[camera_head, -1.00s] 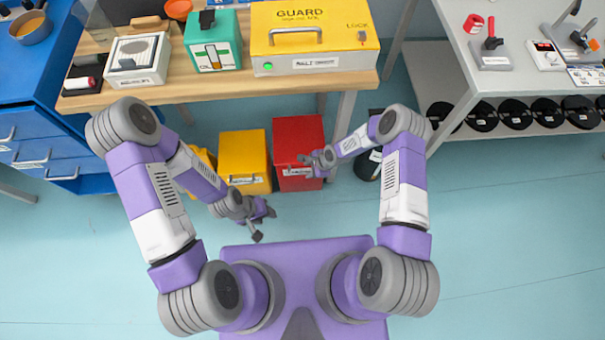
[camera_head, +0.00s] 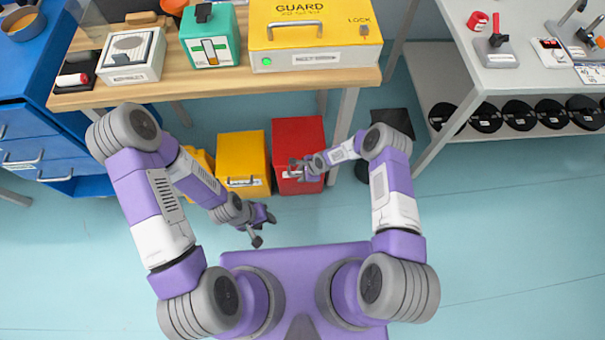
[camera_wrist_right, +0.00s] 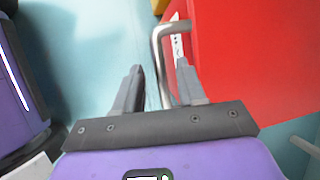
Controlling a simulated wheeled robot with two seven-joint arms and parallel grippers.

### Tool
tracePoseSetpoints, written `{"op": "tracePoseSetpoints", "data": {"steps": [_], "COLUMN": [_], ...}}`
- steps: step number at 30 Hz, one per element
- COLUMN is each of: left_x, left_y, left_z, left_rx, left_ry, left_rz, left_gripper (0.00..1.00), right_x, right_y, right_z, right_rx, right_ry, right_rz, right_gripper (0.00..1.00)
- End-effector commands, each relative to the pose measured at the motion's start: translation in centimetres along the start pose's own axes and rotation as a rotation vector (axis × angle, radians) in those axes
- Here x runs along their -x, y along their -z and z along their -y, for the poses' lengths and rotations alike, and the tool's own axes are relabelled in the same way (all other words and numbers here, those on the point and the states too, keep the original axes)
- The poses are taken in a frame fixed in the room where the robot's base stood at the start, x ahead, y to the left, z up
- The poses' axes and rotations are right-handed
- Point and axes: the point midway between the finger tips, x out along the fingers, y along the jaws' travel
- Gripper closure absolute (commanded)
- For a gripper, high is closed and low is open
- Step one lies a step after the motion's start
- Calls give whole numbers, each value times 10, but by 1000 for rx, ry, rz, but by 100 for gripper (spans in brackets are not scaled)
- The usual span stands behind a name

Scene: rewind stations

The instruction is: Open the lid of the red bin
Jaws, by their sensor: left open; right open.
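The red bin (camera_head: 298,135) stands on the floor below the workbench, its lid down. Its silver handle shows in the right wrist view (camera_wrist_right: 157,60), beside the red surface (camera_wrist_right: 250,55). My right gripper (camera_head: 295,168) is at the bin's front edge. In the right wrist view its two fingers (camera_wrist_right: 160,72) are apart, and the handle bar appears between them; I cannot tell how deep. Nothing is clamped. My left gripper (camera_head: 263,228) is open and empty, low over the floor in front of the yellow bin.
A yellow bin (camera_head: 242,155) stands just left of the red one, with another yellow bin (camera_head: 202,160) partly hidden by my left arm. A dark bin (camera_head: 393,120) is to the right, behind my right arm. The workbench (camera_head: 225,88) overhangs behind. Floor at right is clear.

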Motion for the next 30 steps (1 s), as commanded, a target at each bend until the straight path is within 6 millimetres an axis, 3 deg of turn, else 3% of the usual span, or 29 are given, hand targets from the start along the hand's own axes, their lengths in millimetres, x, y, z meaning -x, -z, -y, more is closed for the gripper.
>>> {"op": "tracePoseSetpoints", "data": {"steps": [2,9,22,30], "left_x": [0,0,2,20], "left_y": [0,0,0,-1], "left_z": [0,0,-1,-8], "left_rx": [0,0,0,0], "left_ry": [0,0,0,0], "left_rz": [0,0,0,0], "left_gripper": [57,57,57,57], "right_x": [0,0,4,35], "right_y": [0,0,-1,-14], "right_z": [0,0,1,14], "right_rx": [0,0,1,2], "right_ry": [0,0,1,5], "right_rz": [0,0,0,-1], "right_gripper": [63,100,100,100]}}
